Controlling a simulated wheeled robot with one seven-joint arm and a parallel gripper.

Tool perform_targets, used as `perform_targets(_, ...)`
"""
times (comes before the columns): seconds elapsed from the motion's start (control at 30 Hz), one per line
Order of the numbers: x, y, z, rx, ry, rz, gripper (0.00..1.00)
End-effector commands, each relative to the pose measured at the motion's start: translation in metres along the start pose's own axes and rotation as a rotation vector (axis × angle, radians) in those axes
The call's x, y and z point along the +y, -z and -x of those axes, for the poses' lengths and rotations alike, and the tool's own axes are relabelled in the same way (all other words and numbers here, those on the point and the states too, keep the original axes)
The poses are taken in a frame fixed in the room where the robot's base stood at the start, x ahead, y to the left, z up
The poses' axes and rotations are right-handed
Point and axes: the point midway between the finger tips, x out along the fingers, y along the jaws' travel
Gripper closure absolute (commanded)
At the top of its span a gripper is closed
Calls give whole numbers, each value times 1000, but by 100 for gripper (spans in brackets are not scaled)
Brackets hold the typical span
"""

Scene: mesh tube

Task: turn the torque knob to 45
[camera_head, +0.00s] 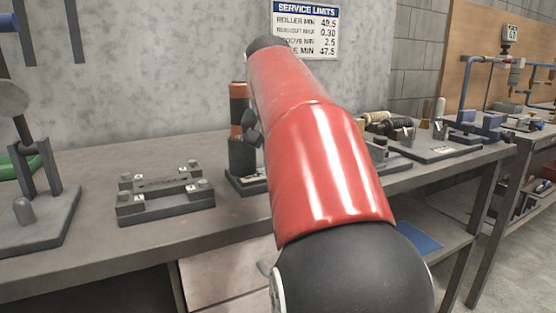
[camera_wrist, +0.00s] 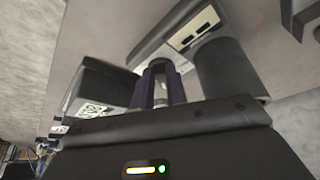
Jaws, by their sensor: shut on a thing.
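A black-and-orange upright cylinder (camera_head: 238,105) stands in a dark round holder (camera_head: 241,153) on a small base on the bench, left of my red arm. In the wrist view, my gripper's (camera_wrist: 162,84) two dark fingers are close together around a narrow grey piece, seemingly the torque knob, mostly hidden between them. A dark cylinder (camera_wrist: 224,68) is just right of the fingers. A grey base (camera_wrist: 152,42) with pale label windows lies beyond. No scale reading is legible. In the head view, my arm hides most of the gripper.
A grey fixture (camera_head: 165,200) with several corner blocks sits left on the bench (camera_head: 90,215). A stand with an upright post (camera_head: 37,230) is at far left. A tray of parts (camera_head: 425,150) lies right of my arm. A limits sign (camera_head: 306,28) hangs on the wall.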

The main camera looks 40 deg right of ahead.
Motion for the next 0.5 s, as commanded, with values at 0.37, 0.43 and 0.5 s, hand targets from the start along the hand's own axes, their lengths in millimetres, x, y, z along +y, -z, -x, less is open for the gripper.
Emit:
perform_targets(0.37,-2,1,1,5,-30,-75,100)
perform_targets(0.43,-2,1,1,5,-30,-77,100)
perform_targets(0.5,-2,1,2,5,-30,-78,100)
